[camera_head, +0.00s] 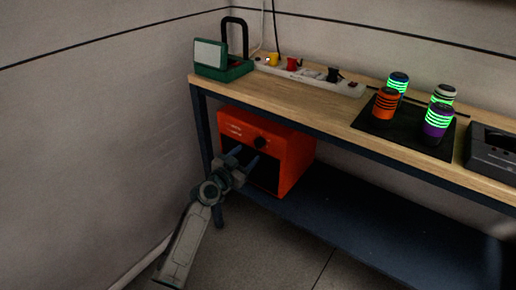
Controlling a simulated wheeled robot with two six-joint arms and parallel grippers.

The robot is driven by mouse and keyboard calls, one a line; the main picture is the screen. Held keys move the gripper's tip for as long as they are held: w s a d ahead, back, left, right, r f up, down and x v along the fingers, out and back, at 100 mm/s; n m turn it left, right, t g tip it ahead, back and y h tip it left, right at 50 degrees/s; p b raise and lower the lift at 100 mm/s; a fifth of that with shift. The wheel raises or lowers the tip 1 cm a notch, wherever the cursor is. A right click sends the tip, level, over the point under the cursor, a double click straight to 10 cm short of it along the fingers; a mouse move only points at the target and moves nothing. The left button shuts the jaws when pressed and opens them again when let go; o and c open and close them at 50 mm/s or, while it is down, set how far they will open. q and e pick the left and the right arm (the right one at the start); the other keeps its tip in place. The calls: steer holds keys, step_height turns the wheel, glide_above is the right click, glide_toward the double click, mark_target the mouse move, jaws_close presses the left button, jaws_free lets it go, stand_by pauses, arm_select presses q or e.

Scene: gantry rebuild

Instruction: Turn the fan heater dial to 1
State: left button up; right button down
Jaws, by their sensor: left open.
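The orange fan heater (300,158) stands on the dark lower shelf under the left end of the bench. Its dark dial (260,142) is on the front face, above a black opening. The dial's setting is too small to read. My left gripper (245,158) is open, its fingers pointing at the heater's front just below and left of the dial. No object shows between the fingers. I cannot tell whether the fingers touch the heater. My right gripper is not in view.
On top are a green case (222,62), a power strip (310,76), several banded cylinders on a black mat (408,135), and a dark tray (490,152). The lower shelf (350,215) is clear right of the heater.

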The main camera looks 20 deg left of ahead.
mark_target(256, 146)
arm_select(q)
steer(key=x, duration=0.6)
steer(key=shift+w, duration=0.2)
steer(key=shift+c, duration=0.2)
steer(key=c, duration=0.9)
